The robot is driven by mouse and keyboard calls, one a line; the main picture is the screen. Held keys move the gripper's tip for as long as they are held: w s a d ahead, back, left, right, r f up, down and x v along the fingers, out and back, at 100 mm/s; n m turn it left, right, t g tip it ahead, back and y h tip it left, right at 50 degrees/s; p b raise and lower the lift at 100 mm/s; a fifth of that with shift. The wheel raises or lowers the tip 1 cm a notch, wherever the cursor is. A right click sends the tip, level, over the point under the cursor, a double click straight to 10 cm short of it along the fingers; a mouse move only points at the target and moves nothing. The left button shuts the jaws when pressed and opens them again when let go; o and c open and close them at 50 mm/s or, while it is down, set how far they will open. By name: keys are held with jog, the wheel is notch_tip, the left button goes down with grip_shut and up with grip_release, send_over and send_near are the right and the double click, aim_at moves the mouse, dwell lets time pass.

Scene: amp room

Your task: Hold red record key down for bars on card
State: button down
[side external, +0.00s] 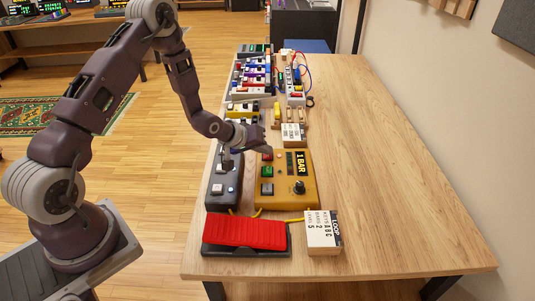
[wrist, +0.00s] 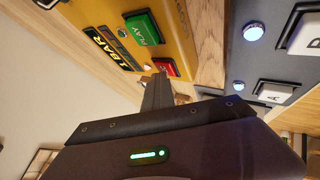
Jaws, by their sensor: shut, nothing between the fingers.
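The yellow looper box (side external: 288,203) stands on the table, its display (side external: 301,163) reading "1 BAR". Its red key (side external: 267,156) is at the top of the key column. In the wrist view my gripper (wrist: 159,75) is shut and empty, its tip at the red key (wrist: 172,68) and hiding part of it. I cannot tell whether the key is pressed down. The green PLAY key (wrist: 144,28) is just beside it. The white card (side external: 322,229) at the front reads LOOP, keys A B C, bars 2, level 5.
A dark grey box (side external: 217,196) with lettered keys stands left of the looper. A red pedal (side external: 245,232) lies in front, with yellow cables. A smaller card (side external: 292,134), coloured blocks (side external: 252,76) and a cabled strip (side external: 294,86) are behind. The table's right side is clear.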

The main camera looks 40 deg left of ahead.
aim_at(265, 156)
dwell(0.3)
jog(key=shift+r, duration=0.9)
jog(key=shift+r, duration=0.1)
jog(key=shift+r, duration=2.45)
jog(key=s+d+r+m+g+y, duration=0.1)
jog(key=s+d+r+m, duration=0.2)
jog(key=s+r, duration=0.55)
jog(key=s+d+r+m+g+y, duration=0.1)
jog(key=s+d+r+m, duration=0.1)
jog(key=s+r, duration=0.65)
jog(key=s+d+r+m, duration=0.1)
jog(key=s+d+r, duration=0.1)
jog(key=s, duration=0.7)
jog(key=s+d+r+m+g+h, duration=0.1)
jog(key=s+d+r+m, duration=0.1)
jog(key=s, duration=0.6)
jog(key=shift+s+d+g+h, duration=0.25)
jog(key=shift+s+g+h, duration=0.05)
jog(key=shift+s, duration=0.05)
